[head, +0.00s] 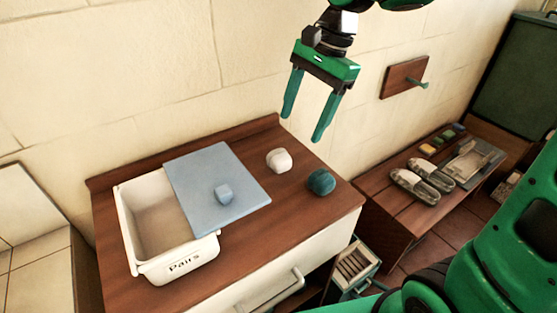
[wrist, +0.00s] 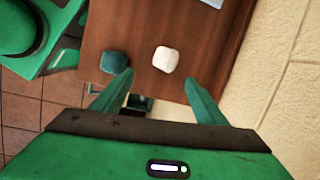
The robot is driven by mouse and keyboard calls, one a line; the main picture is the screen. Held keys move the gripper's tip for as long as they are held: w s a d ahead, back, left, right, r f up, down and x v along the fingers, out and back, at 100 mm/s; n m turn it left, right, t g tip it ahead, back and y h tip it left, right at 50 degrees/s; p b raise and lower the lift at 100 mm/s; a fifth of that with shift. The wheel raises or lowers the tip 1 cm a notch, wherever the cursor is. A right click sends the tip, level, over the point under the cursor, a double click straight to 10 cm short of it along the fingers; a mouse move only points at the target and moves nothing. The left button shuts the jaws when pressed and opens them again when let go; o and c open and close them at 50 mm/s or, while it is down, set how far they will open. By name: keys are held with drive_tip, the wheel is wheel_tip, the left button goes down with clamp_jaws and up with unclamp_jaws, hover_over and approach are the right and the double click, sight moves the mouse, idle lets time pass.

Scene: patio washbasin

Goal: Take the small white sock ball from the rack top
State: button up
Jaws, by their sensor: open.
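The small white sock ball (head: 279,160) sits on the brown wooden rack top (head: 130,295), to the right of the blue lid. It also shows in the wrist view (wrist: 166,59), between and beyond my fingertips. A dark teal sock ball (head: 321,182) lies close to its right in the head view and to its left in the wrist view (wrist: 114,62). My gripper (head: 302,127) is open and empty, above the rack top and apart from both balls, with its fingers pointing down.
A white bin (head: 125,225) marked "Pairs" stands at the left, partly covered by a blue lid (head: 190,185) with a blue knob. A wall peg board (head: 400,78) is right of my gripper. A lower bench (head: 380,205) holds slippers (head: 415,185) and a tray.

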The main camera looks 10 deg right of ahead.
sight(282, 154)
drive_tip(key=x, duration=0.3)
drive_tip(key=a+x, duration=0.1)
drive_tip(key=x, duration=0.7)
drive_tip(key=shift+w+a+r, duration=0.2)
drive_tip(key=shift+w+r, duration=0.05)
drive_tip(key=shift+w, duration=0.05)
drive_tip(key=c, duration=1.1)
